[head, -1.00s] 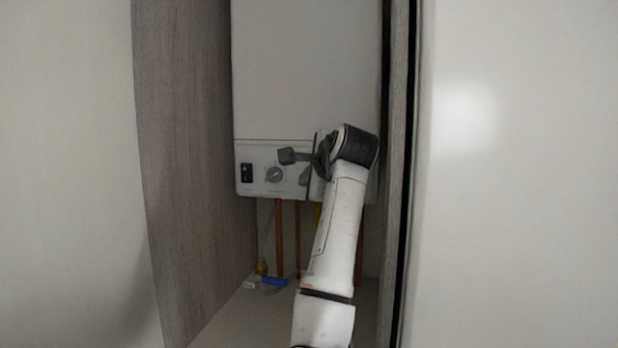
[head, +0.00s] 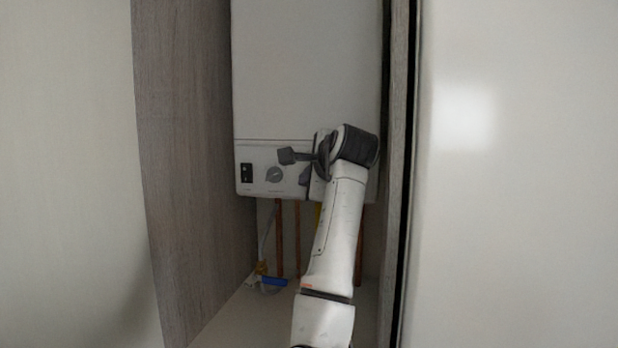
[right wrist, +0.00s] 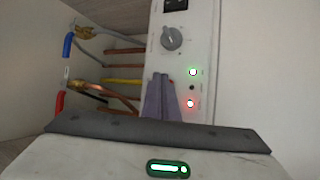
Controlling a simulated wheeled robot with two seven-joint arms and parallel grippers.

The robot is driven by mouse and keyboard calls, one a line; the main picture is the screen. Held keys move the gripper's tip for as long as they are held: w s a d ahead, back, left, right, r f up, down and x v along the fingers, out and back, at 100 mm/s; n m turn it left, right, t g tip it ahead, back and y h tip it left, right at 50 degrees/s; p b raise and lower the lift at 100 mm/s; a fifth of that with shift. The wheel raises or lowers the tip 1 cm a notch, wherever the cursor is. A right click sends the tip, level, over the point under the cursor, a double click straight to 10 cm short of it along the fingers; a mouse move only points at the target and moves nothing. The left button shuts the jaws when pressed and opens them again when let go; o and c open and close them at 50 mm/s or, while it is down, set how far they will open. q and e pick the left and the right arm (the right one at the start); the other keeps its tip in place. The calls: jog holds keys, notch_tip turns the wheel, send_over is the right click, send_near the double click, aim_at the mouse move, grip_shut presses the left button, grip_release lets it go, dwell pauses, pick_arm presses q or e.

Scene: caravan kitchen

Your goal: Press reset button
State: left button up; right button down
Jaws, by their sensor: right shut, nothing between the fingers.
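The white boiler (head: 300,70) hangs in the cupboard, with a control panel along its bottom. In the right wrist view the panel (right wrist: 207,45) shows a grey knob (right wrist: 172,38), a lit green light (right wrist: 193,72), a lit red light (right wrist: 190,103) and a small dark round spot (right wrist: 192,88) between them, which looks like the reset button. My right gripper (head: 304,178) is shut and empty in front of the panel. Its fingers (right wrist: 158,92) show beside the lights, not over them. I cannot tell whether they touch the panel. My left gripper is not in view.
Wooden cupboard walls stand close on the left (head: 190,150) and right (head: 398,150). Copper pipes (head: 279,235) run below the boiler, with a blue valve handle (head: 273,281) and, in the right wrist view, a red one (right wrist: 60,103). A black switch (head: 246,172) sits at the panel's left.

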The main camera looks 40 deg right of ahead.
jog(key=shift+w+d, duration=0.1)
jog(key=shift+d, duration=0.05)
jog(key=shift+w+d, duration=0.2)
jog(key=shift+d, duration=0.05)
dwell(0.8)
jog(key=shift+s+a+b, duration=0.3)
jog(key=shift+a+b, duration=0.1)
jog(key=shift+b, duration=0.25)
jog(key=s+a+b, duration=0.3)
jog(key=s+a, duration=0.1)
jog(key=shift+a+b, duration=0.25)
jog(key=shift+b, duration=0.15)
